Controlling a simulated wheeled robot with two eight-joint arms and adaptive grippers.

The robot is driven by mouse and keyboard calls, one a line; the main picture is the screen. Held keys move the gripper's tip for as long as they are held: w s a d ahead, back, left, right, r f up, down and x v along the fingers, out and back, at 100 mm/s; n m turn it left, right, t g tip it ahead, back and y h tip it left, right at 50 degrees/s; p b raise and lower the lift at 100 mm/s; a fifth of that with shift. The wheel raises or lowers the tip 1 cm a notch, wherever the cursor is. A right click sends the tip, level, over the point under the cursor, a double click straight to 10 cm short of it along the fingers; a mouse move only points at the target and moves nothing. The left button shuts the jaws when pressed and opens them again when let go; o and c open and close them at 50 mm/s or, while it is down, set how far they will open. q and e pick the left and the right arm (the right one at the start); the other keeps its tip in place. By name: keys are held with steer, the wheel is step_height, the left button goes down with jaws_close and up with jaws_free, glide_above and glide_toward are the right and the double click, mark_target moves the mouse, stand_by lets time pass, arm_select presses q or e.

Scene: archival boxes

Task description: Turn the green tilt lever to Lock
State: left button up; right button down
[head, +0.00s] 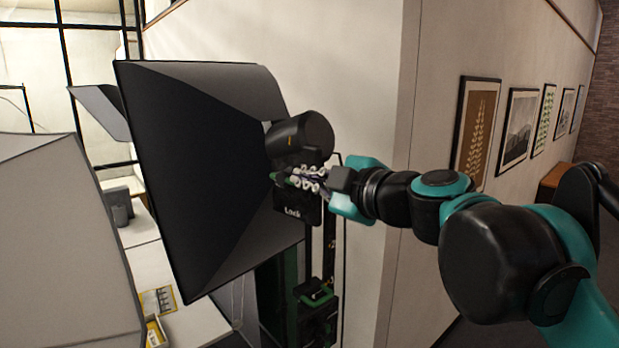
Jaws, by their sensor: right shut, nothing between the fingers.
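A black softbox light (200,170) with a round black lamp head (303,135) stands at the centre left. Below the lamp head is a black tilt bracket marked "Lock" (292,212). The green tilt lever (281,179) shows only as a small green piece at the bracket, mostly hidden behind my fingers. My right gripper (308,178) reaches in from the right, shut and empty, at the bracket just above the "Lock" label. I cannot tell whether its fingers touch the lever. My left gripper is not in view.
A second large grey softbox (60,240) fills the left front. A white table (170,275) with small items stands behind it. A dark stand (318,290) with green parts is below the bracket. A wall corner (400,110) with framed pictures is close on the right.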

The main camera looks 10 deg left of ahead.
steer(key=w+a+f+p, duration=0.2)
steer(key=w+a+f, duration=0.1)
steer(key=w, duration=0.4)
steer(key=shift+w+a, duration=0.3)
steer(key=shift+a, duration=0.1)
steer(key=shift+f, duration=0.1)
steer(key=shift+f, duration=0.1)
steer(key=shift+d+f, duration=0.1)
steer(key=shift+f, duration=0.4)
steer(key=shift+w+a+f+b, duration=0.1)
steer(key=shift+a+f+b, duration=0.2)
steer(key=shift+f, duration=0.45)
steer(key=shift+w+a+f+b, duration=0.1)
steer(key=shift+a+f+b, duration=0.2)
steer(key=shift+f, duration=0.5)
steer(key=shift+w+a+f+b, duration=0.1)
steer(key=shift+a+f+b, duration=0.15)
steer(key=shift+f, duration=0.5)
